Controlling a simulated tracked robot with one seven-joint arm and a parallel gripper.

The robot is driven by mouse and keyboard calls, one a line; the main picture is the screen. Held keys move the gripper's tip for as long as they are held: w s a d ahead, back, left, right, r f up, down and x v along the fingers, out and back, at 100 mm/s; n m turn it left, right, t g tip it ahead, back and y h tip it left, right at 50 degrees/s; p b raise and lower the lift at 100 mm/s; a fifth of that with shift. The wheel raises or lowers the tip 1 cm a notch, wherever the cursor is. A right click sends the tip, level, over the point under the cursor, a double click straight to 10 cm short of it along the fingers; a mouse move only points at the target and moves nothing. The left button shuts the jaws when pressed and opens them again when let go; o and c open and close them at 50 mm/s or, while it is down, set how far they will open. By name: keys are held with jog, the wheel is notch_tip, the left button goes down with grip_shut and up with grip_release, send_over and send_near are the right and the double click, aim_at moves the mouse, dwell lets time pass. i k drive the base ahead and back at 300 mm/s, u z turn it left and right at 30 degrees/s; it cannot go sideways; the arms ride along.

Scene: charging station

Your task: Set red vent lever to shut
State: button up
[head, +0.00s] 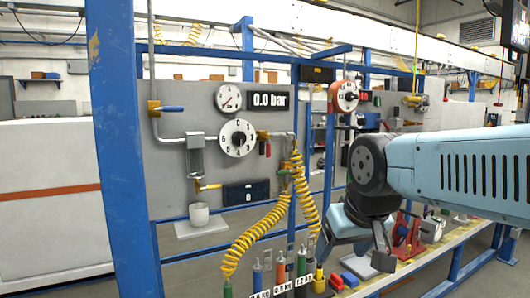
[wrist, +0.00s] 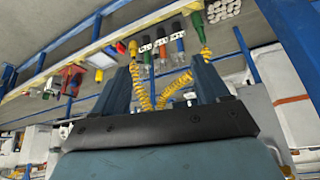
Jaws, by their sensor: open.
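A small red lever (head: 268,149) hangs from the brass fitting (head: 263,135) right of the large white dial on the grey panel. It points down, next to a dark handle, and is too small to read in detail. My gripper is open and empty in the wrist view (wrist: 163,78), its two dark fingers wide apart. The yellow coiled hoses show beyond the gap, not touching as far as I can tell. In the head view my arm reaches in from the right, and the hand hangs low, right of the panel and away from the lever. The lever cannot be made out in the wrist view.
A blue post (head: 117,150) stands left of the grey panel (head: 170,180). A display reading 0.0 bar (head: 269,101) and a white cup (head: 199,214) are nearby. A red-rimmed gauge (head: 346,96) stands to the right.

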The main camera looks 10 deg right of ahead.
aim_at(268, 150)
jog(key=u, duration=0.05)
jog(key=k, duration=1.1)
jog(key=z, duration=0.65)
jog(key=i, duration=2.15)
jog(key=u, duration=0.5)
jog(key=k, duration=0.85)
jog(key=u, duration=0.15)
jog(key=i, duration=0.45)
